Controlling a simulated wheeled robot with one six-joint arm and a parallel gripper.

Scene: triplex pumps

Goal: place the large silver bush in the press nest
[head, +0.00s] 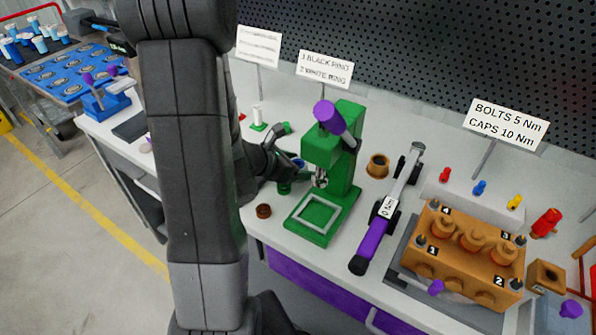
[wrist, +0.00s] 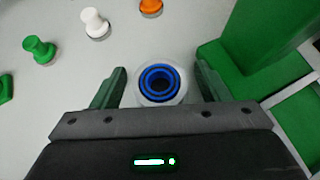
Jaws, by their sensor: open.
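A round pale silver piece (wrist: 147,95) with blue rings inside its bore stands on the bench in the wrist view; it looks like the large silver bush. My gripper (wrist: 158,82) is open, with one green finger on each side of it. I cannot tell whether the fingers touch it. In the head view my gripper (head: 291,175) is low over the bench, just left of the green press (head: 345,150), and the bush is mostly hidden. The press nest (head: 318,215), a pale square frame on the press base, looks empty. The press has a purple handle (head: 336,119).
In the wrist view, green (wrist: 38,48), white (wrist: 94,22) and orange (wrist: 151,7) pieces stand beyond the gripper. In the head view, a brown ring (head: 263,211) lies left of the press. An orange-brown bush (head: 377,166), a purple-handled wrench (head: 385,210) and the orange pump block (head: 460,255) are to its right.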

